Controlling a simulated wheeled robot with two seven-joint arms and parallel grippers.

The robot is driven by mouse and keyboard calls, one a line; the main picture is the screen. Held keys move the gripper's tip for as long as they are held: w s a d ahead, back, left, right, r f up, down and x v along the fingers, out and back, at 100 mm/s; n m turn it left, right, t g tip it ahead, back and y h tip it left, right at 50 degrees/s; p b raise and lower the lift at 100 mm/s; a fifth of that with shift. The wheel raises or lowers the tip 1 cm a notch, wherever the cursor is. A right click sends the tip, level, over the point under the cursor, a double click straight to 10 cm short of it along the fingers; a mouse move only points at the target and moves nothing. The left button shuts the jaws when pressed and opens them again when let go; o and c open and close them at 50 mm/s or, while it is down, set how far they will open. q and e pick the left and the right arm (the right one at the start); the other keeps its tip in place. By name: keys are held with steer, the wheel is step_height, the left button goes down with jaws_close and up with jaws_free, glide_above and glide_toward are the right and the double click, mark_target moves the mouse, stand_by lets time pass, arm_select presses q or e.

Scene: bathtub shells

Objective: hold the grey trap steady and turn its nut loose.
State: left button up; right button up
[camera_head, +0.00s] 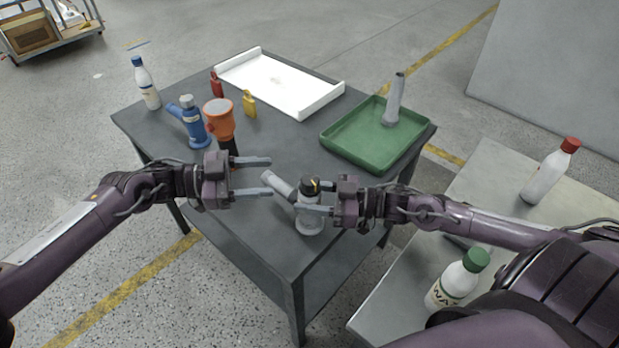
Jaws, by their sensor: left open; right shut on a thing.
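The grey trap (309,222) stands near the front corner of the dark table, with a pipe arm (278,187) slanting up to the left. A dark nut (311,185) with a small yellow mark sits at its top. My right gripper (306,198) comes from the right and is shut on the trap's upper body, just below the nut; its fingers partly cover the body. My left gripper (269,177) is open and empty, left of the trap, its fingers pointing right towards the pipe arm and nut. Whether a finger touches the pipe arm I cannot tell.
A blue trap (193,129), an orange cup-shaped part (219,118), red (216,85) and yellow (250,104) small bottles and a white bottle (147,84) stand left. Bottles stand on the right-hand table.

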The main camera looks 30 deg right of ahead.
mark_target(310, 179)
arm_select(q)
steer(key=shift+n+g+h, duration=0.3)
steer(key=shift+n, duration=0.5)
steer(key=x, duration=0.6)
steer(key=s+f+x, duration=0.1)
steer(key=x, duration=0.3)
steer(key=shift+a, duration=0.1)
steer(key=c, duration=0.9)
steer(key=shift+c, duration=0.3)
